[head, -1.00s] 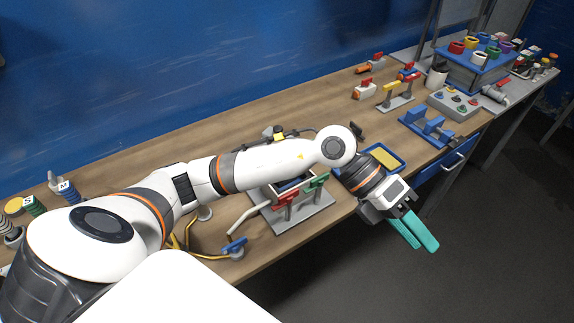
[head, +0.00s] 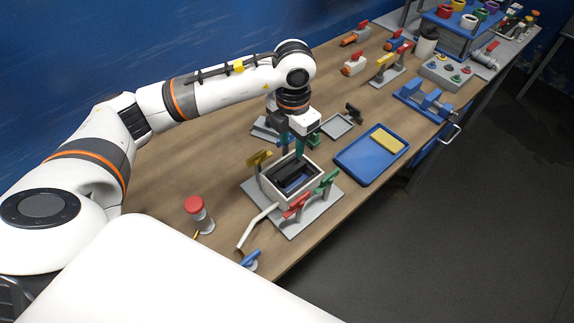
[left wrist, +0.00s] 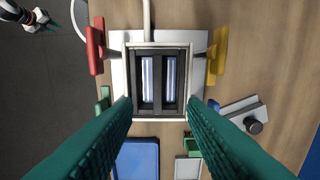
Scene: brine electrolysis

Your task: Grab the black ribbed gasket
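The black gasket, a dark rectangular frame with a middle bar (left wrist: 159,80), lies inside a grey open-topped box (left wrist: 158,46). Two pale slots show through it. My left gripper (head: 287,148) points down over the box's far side. In the left wrist view its two teal fingers (left wrist: 160,115) are wide apart with nothing between them; the gasket lies beyond their tips. My right gripper (left wrist: 42,20) appears small at the top left of the wrist view.
Red (left wrist: 96,46), yellow (left wrist: 218,50) and green (head: 327,181) clamp handles stand around the box. A blue tray (head: 350,168) with a yellow block (head: 388,142) is to its right.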

